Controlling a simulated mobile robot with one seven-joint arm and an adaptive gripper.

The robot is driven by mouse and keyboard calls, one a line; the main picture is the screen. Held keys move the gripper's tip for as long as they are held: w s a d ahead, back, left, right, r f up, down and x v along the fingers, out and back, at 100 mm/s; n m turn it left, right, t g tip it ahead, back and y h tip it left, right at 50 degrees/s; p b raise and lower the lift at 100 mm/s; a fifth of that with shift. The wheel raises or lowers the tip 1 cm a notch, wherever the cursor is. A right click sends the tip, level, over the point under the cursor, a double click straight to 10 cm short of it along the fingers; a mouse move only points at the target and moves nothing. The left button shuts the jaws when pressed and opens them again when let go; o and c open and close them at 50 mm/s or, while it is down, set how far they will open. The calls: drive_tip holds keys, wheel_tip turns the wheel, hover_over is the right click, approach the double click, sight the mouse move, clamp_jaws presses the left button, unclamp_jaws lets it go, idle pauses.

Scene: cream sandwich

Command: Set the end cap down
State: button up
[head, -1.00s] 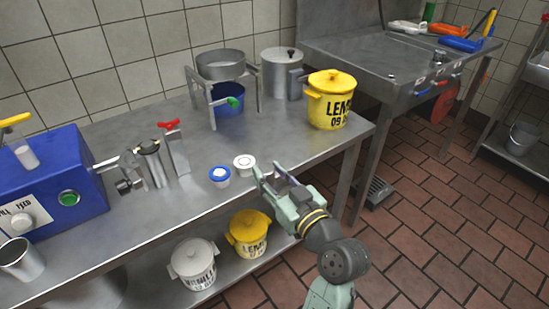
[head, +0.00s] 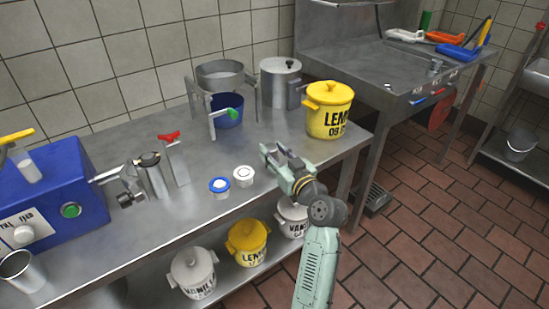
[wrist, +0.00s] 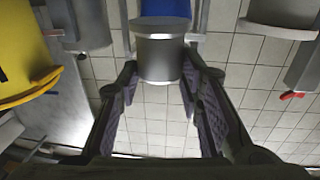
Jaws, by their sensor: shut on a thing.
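My gripper (head: 277,152) is over the right front part of the steel bench (head: 105,238), right of two small round tubs. In the wrist view my gripper (wrist: 159,72) has a finger on each side of a grey metal cylinder with a wider rim, which I take to be the end cap (wrist: 160,58). It sits between the fingertips. In the head view the cap is too small and too covered by the fingers to make out. I cannot tell the exact gap between the cap and the bench top.
The blue-ringed tub (head: 219,187) and white tub (head: 243,176) stand left of my gripper. A yellow lidded pot (head: 329,112) stands to the right, a stand with a blue pot (head: 226,113) behind. A blue machine (head: 50,200) fills the left. Bare bench lies between.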

drive_tip(key=shift+f+p, duration=0.3)
drive_tip(key=shift+f, duration=1.15)
drive_tip(key=shift+f, duration=0.2)
drive_tip(key=o, duration=1.3)
drive_tip(key=shift+r, duration=0.25)
drive_tip(key=b+v, duration=0.3)
drive_tip(key=v, duration=0.9)
drive_tip(key=shift+s+f+b, duration=0.1)
drive_tip(key=shift+b, duration=0.2)
drive_tip(key=shift+a, duration=0.1)
